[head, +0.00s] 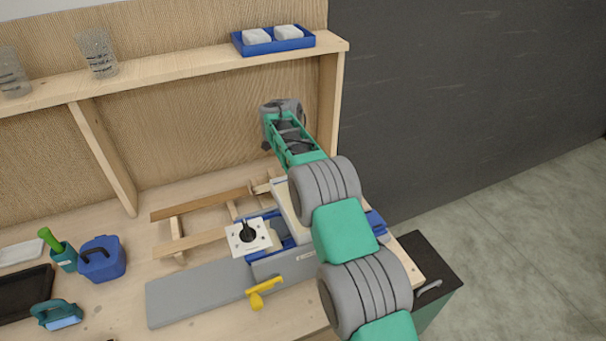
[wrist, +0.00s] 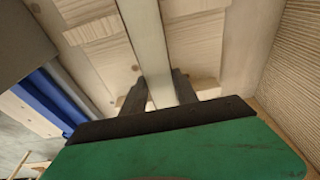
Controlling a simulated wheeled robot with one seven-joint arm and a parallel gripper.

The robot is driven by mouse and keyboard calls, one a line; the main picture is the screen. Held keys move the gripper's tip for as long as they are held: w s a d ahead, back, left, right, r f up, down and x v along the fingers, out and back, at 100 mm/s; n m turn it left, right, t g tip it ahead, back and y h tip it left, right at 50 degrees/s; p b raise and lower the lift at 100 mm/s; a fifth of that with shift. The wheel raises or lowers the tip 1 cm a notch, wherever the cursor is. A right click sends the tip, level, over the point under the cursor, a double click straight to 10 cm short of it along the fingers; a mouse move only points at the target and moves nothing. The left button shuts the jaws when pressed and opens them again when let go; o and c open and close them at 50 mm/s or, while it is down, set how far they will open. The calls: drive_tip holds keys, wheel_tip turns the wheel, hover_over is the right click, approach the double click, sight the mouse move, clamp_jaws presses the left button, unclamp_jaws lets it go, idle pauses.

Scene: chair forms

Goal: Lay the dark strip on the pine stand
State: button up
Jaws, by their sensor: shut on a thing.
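In the wrist view my gripper (wrist: 156,88) is shut on a long narrow strip (wrist: 150,42). The strip looks pale grey there and runs away from the fingers between light wooden pieces. In the head view the pine stand (head: 180,243) is a low open frame of rails and short cross pieces on the bench. A darker brown strip (head: 205,202) runs along its far side towards my arm; whether it rests on the stand or hangs just above, I cannot tell. My fingers are hidden behind my arm in the head view.
A grey vise (head: 285,262) with a yellow handle (head: 264,291) and a white plate with a black knob (head: 248,236) stand close in front. A shelf (head: 180,72) with a blue tray (head: 273,48) hangs behind. A blue container (head: 101,260) is at left.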

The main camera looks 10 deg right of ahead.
drive_tip(key=shift+f, duration=0.3)
drive_tip(key=o, duration=1.3)
drive_tip(key=r+p, duration=0.1)
drive_tip(key=r, duration=0.1)
drive_tip(key=a+r+p, duration=0.1)
drive_tip(key=r, duration=0.2)
drive_tip(key=r+p, duration=0.2)
drive_tip(key=shift+s+a+r, duration=0.2)
drive_tip(key=shift+a+r, duration=0.05)
drive_tip(key=shift+r, duration=0.1)
